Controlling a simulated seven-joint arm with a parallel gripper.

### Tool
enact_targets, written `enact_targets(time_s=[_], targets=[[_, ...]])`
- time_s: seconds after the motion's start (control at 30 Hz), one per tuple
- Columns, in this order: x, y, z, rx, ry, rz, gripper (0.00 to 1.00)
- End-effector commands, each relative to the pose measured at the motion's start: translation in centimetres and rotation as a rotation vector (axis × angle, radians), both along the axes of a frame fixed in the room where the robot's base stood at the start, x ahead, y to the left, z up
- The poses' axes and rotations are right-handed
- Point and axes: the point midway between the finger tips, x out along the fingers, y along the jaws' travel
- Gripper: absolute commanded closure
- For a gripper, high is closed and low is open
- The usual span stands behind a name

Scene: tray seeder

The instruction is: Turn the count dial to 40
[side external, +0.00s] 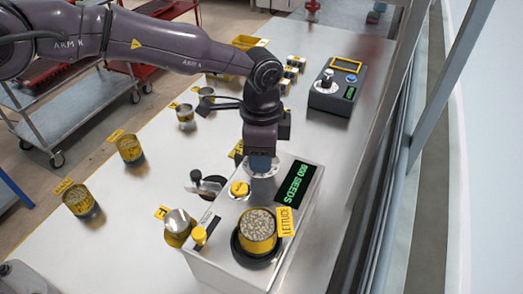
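The tray seeder (222,263) is a pale metal box at the lower middle of the side external view. Its dark display (298,184) shows green text that looks like "600 SEEDS" or "800 SEEDS"; the first digit is unclear. My gripper (262,168) points down over a pale round dial (275,171) at the seeder's far side, and hides most of it. I cannot tell which control is the count dial, whether the fingers touch the dial, or whether they are open or shut. A yellow knob (240,188) is just left of my gripper.
A yellow tin of seeds (257,231) labelled LETTUCE sits on the seeder, near a small yellow knob (199,235). Several tins, including one at left (130,150), stand along the bench (140,205). A dark control box (336,92) stands at the back right.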

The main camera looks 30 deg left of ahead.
Motion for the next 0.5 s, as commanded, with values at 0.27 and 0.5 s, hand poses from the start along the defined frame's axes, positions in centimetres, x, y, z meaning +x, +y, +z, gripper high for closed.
enact_targets(time_s=[0.27,0.5], targets=[[0.0,0.0,-0.1,-0.001,0.000,0.001,0.41],[0.1,0.0,1.6,-0.002,-0.004,0.001,0.41]])
